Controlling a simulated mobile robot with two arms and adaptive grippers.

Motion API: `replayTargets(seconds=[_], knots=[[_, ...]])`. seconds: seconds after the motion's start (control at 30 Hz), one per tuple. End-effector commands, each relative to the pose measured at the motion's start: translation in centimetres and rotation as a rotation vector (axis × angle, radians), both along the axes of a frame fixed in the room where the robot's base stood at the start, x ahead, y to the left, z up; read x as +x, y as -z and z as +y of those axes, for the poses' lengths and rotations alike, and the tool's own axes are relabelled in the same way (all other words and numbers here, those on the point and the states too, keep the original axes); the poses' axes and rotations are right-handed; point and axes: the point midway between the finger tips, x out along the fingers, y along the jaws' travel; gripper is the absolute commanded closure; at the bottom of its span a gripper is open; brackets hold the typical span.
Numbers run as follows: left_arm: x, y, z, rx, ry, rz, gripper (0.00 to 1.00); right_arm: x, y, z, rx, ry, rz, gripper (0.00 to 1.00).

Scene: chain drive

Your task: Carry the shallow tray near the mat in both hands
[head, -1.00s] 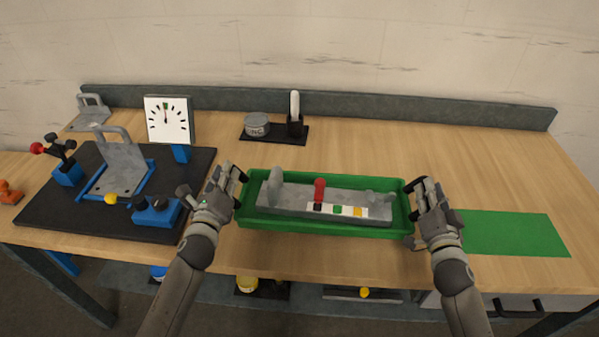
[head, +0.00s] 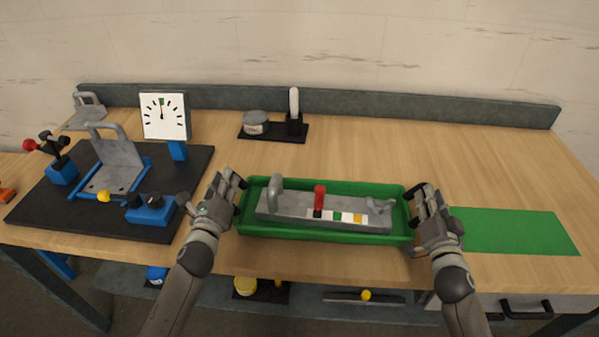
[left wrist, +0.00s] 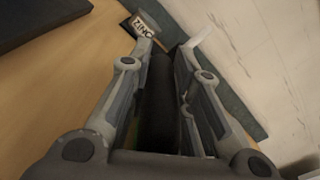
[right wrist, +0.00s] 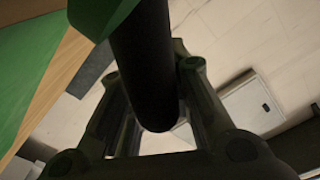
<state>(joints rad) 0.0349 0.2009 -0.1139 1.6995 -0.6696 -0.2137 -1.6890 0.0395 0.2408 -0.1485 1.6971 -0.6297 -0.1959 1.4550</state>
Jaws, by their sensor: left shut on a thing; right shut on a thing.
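The shallow green tray (head: 330,237) is at the front middle of the bench, left of the flat green mat (head: 515,231). It holds a grey metal piece with a red knob (head: 320,197) and small coloured blocks. My left gripper (head: 231,184) is shut on the tray's left handle, a dark bar between the fingers in the left wrist view (left wrist: 157,105). My right gripper (head: 418,198) is shut on the right handle, a dark cylinder in the right wrist view (right wrist: 145,65). The tray looks about level. Whether it is clear of the bench I cannot tell.
A black board (head: 40,205) with a grey-handled plate and blue fixtures lies at the left. A grey tin (head: 255,121) stands on a black base at the back. The wood behind the mat is clear.

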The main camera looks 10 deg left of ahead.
Motion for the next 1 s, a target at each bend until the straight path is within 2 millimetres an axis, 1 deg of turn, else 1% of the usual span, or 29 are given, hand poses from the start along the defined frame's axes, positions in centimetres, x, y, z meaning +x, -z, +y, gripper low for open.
replayTargets(seconds=[0.03, 0.17, 0.2, 0.33, 0.37, 0.47, 0.57, 1.0], knots=[[0.1, -0.1, -0.3, -0.001, 0.007, -0.009, 1.00, 0.1, -0.1, 0.3, 0.001, -0.007, -0.009, 1.00], [0.1, 0.4, -0.3, -0.001, 0.007, -0.009, 1.00, 0.1, 0.4, 0.3, 0.001, -0.007, -0.009, 1.00], [0.0, 0.9, -0.3, -0.002, 0.005, -0.002, 0.79, 0.0, 0.9, 0.2, 0.001, -0.005, -0.002, 0.79], [0.0, 0.7, -0.3, -0.001, 0.005, -0.002, 0.62, 0.0, 0.7, 0.2, 0.002, -0.005, -0.001, 0.62], [0.0, 0.7, -0.3, -0.001, 0.005, -0.002, 0.60, 0.0, 0.7, 0.2, 0.002, -0.005, -0.001, 0.60], [-0.2, 0.7, -0.2, -0.001, 0.005, -0.002, 0.59, 0.0, 0.7, 0.2, 0.002, -0.004, -0.001, 0.59], [-0.8, 0.8, -0.1, 0.000, 0.002, 0.001, 0.59, 0.0, 0.8, 0.1, 0.001, -0.001, 0.000, 0.59], [-6.4, 0.9, -0.2, -0.001, 0.000, 0.004, 0.59, 0.0, 0.7, 0.0, 0.000, -0.001, -0.001, 0.59]])
